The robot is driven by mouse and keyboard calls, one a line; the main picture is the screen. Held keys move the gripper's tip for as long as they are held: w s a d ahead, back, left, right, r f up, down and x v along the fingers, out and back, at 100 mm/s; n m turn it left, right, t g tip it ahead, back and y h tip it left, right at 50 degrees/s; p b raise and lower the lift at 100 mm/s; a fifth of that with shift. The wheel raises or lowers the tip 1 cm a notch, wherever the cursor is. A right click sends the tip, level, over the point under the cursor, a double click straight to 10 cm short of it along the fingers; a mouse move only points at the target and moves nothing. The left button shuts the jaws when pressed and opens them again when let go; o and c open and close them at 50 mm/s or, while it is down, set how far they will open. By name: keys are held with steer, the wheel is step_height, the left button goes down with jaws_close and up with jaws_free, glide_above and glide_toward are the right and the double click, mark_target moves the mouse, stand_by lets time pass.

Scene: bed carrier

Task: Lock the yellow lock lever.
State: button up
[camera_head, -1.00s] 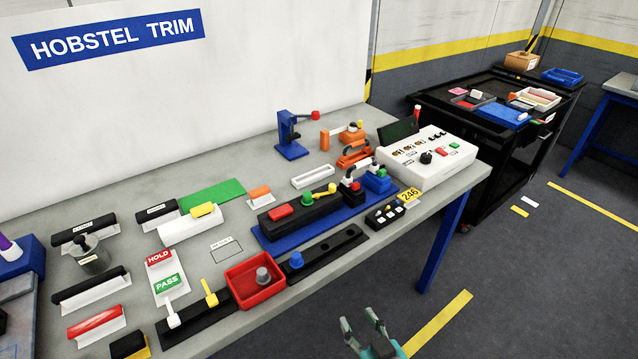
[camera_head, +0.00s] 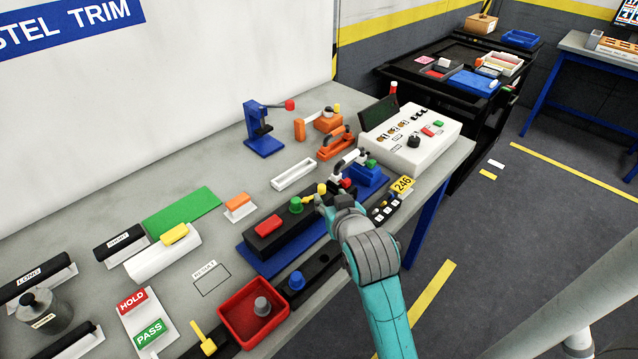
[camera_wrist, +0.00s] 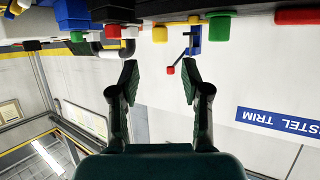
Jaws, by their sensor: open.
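The yellow lever (camera_head: 321,188) sits on a black block (camera_head: 283,235) next to a green knob (camera_head: 296,204). Its lower part is partly hidden by my gripper in the head view. My gripper (camera_head: 325,206) is at the right end of that block, close to the lever. In the upside-down wrist view, my gripper (camera_wrist: 159,68) is open and empty, fingers spread. There the yellow lever end (camera_wrist: 160,33) shows ahead, between the fingertips and apart from them. The green knob (camera_wrist: 220,25) shows to its right. Whether the lever touches a finger cannot be told in the head view.
A toggle clamp with a white arm (camera_head: 346,161) and a blue block (camera_head: 368,175) stand just beyond my gripper. A white control box (camera_head: 410,140) is behind to the right. A red tray (camera_head: 236,318) lies in front to the left. A second yellow lever (camera_head: 203,340) stands near the front edge.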

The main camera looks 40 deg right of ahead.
mark_target(322, 186)
steer(key=x, duration=0.9)
jaws_close()
